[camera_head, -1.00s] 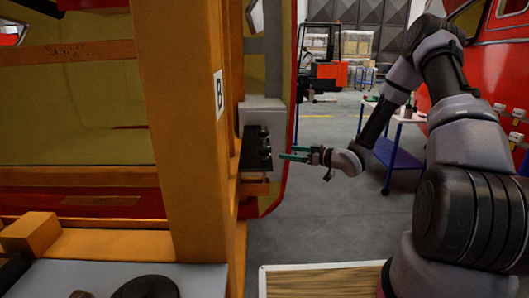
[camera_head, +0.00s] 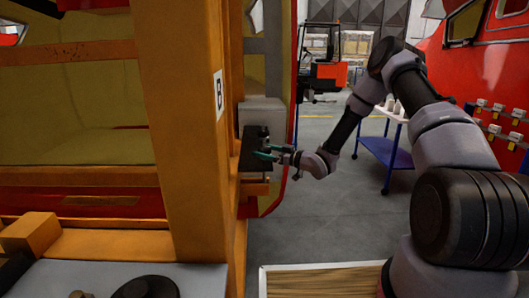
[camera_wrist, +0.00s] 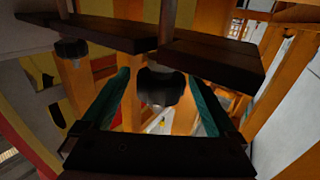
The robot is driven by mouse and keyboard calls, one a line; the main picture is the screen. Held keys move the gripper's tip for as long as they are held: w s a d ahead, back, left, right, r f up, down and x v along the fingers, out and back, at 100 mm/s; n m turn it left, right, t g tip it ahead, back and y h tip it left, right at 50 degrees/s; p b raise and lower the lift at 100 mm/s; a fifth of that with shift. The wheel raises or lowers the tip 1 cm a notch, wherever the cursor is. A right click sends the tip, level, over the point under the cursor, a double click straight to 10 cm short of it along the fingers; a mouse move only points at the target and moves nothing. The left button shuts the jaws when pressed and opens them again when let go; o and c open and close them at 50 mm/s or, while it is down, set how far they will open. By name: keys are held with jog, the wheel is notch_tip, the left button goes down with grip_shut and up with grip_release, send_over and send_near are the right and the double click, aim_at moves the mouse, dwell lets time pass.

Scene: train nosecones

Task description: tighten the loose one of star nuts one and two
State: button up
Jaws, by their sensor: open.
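My gripper (camera_head: 268,152) is open at the dark plate (camera_head: 248,150) on the side of the orange post. In the wrist view its two teal fingers (camera_wrist: 158,76) stand on either side of a dark star nut (camera_wrist: 160,88) on a threaded rod. A gap seems to show between each finger and this nut. A second dark star nut (camera_wrist: 72,49) hangs on another rod at the upper left, outside the fingers. The plate also shows in the wrist view as dark bars (camera_wrist: 212,60). I cannot read any number on the nuts, nor tell which is loose.
The orange post (camera_head: 185,130) with a "B" label (camera_head: 218,90) stands left of the plate. A blue trolley (camera_head: 388,152) and a red forklift (camera_head: 326,72) are behind. Grey floor (camera_head: 320,215) is clear in the middle. A red vehicle (camera_head: 490,65) stands at right.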

jog(key=shift+a, duration=0.1)
jog(key=c, duration=1.4)
jog(key=shift+m+t+h, duration=0.4)
jog(key=shift+m+t, duration=0.1)
jog(key=shift+t, duration=0.1)
jog(key=m+t+h, duration=0.2)
jog(key=h, duration=0.1)
jog(key=m+t+h, duration=0.3)
jog(key=shift+a+f+m+h, duration=0.1)
jog(key=shift+f+m+h, duration=0.05)
jog(key=shift+m+h, duration=0.2)
jog(key=m+t+h, duration=0.1)
jog(key=m+h, duration=0.1)
jog(key=h, duration=0.2)
jog(key=shift+m+t, duration=0.35)
jog(key=shift+t, duration=0.05)
jog(key=shift+a+r+m+h, duration=0.15)
jog(key=shift+m+h, duration=0.85)
jog(key=shift+h, duration=0.7)
jog(key=shift+d+r+m+h, duration=0.1)
jog(key=shift+m+h, duration=0.9)
jog(key=shift+h, duration=0.65)
jog(key=shift+f+m+h, duration=0.15)
jog(key=shift+m+h, duration=0.45)
jog(key=shift+h, duration=0.3)
